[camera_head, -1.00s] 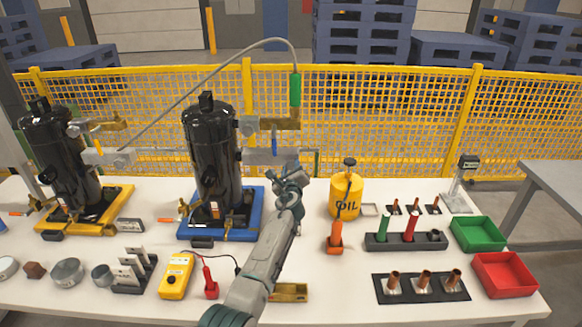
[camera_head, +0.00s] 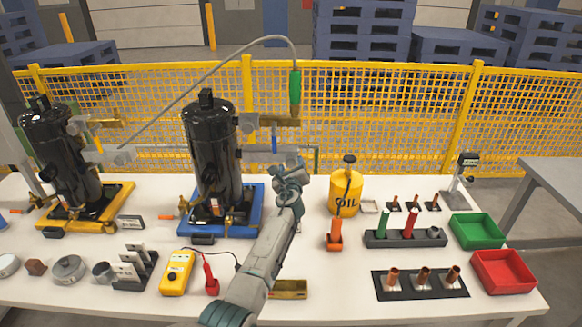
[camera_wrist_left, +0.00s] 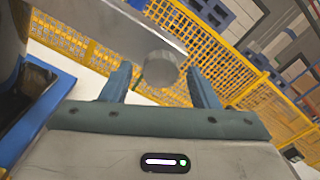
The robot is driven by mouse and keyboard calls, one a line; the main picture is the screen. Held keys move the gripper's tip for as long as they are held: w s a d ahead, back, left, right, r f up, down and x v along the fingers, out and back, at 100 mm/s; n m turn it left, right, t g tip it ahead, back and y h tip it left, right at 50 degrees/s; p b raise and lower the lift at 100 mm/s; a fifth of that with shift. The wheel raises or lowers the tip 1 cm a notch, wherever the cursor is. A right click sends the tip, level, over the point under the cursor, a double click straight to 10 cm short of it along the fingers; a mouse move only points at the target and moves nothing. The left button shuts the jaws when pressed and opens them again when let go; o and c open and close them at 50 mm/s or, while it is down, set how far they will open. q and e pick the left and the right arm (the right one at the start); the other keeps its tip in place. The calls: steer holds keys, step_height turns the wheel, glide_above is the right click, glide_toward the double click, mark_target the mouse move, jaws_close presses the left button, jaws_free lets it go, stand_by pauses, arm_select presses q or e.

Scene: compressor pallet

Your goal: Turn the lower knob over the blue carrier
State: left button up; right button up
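The blue carrier (camera_head: 247,228) stands mid-table with a black compressor (camera_head: 208,160) upright on it. A grey bar (camera_head: 258,157) reaches right from behind the compressor, above the carrier's right side. In the left wrist view a round grey knob (camera_wrist_left: 160,69) stands out from a grey bar (camera_wrist_left: 110,28). My left gripper (camera_wrist_left: 160,86) is open, with one finger on each side of the knob's line. The knob appears at or just beyond the fingertips; I cannot tell whether they touch. In the head view my left gripper (camera_head: 290,172) hides this knob. My right gripper is not in view.
A brass fitting (camera_head: 278,118) with a green-handled hose (camera_head: 295,88) and a blue lever (camera_head: 274,143) is above my gripper. A yellow oil can (camera_head: 345,193) and an orange bottle (camera_head: 335,240) stand to the right. A yellow mesh fence (camera_head: 390,120) runs behind the table.

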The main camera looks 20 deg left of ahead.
arm_select(q)
steer(key=shift+s+d+p, duration=0.15)
steer(key=shift+s+p, duration=0.15)
steer(key=shift+s, duration=0.25)
steer(key=p+v, duration=0.1)
steer(key=v, duration=0.8)
steer(key=shift+s+p, duration=0.3)
steer(key=shift+s, duration=0.05)
steer(key=shift+d, duration=0.1)
